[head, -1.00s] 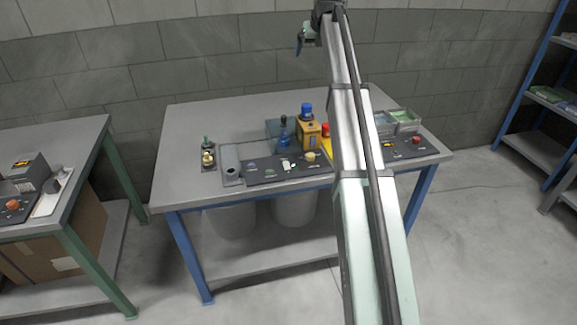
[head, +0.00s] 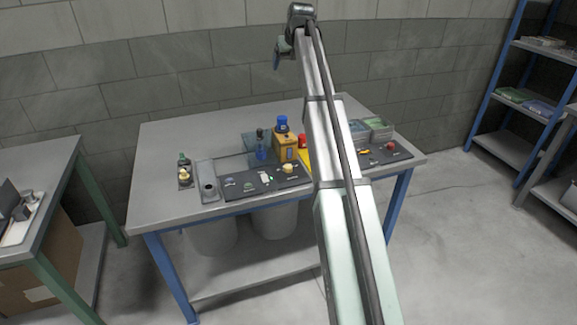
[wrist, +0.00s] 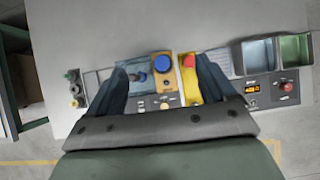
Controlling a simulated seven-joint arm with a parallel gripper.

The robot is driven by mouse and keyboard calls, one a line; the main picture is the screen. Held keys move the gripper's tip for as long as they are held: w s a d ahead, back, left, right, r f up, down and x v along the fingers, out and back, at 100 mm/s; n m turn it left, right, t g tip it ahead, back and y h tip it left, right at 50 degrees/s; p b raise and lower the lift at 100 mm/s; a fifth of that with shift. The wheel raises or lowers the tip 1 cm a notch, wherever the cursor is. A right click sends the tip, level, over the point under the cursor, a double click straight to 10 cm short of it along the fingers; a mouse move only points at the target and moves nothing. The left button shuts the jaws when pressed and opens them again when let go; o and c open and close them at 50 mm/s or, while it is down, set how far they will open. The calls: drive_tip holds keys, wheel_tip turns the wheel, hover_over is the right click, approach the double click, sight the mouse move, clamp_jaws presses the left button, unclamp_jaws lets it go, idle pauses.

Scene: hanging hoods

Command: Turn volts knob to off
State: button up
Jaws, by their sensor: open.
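The black control panel (head: 240,190) lies along the front of the bench, with a cream knob (head: 289,168) at its right end and grey dials (head: 249,186) to the left. The labels are too small to read, so I cannot tell which is the volts knob. My gripper (head: 277,58) is raised high beyond the bench, open and empty, apart from everything. In the wrist view its two dark fingers (wrist: 163,76) spread over the bench. The cream knob also shows there (wrist: 164,104), and the gripper body hides part of the panel's front.
The bench's back left (head: 200,125) is clear.

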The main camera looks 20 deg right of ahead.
drive_tip(key=shift+m+g, duration=0.4)
drive_tip(key=shift+g, duration=0.1)
drive_tip(key=d+f, duration=0.3)
drive_tip(key=f, duration=0.2)
drive_tip(key=s+d+f, duration=0.1)
drive_tip(key=d+f, duration=0.1)
drive_tip(key=f, duration=0.1)
drive_tip(key=shift+d+f, duration=0.15)
drive_tip(key=shift+d, duration=0.2)
drive_tip(key=c, duration=0.4)
drive_tip(key=n+g+y, duration=0.5)
drive_tip(key=n, duration=1.1)
approach(288, 166)
drive_tip(key=shift+h, duration=0.3)
drive_tip(key=x, duration=0.8)
drive_tip(key=shift+a+f, duration=0.2)
drive_tip(key=shift+a, duration=0.1)
drive_tip(key=shift+c, duration=0.2)
drive_tip(key=c, duration=1)
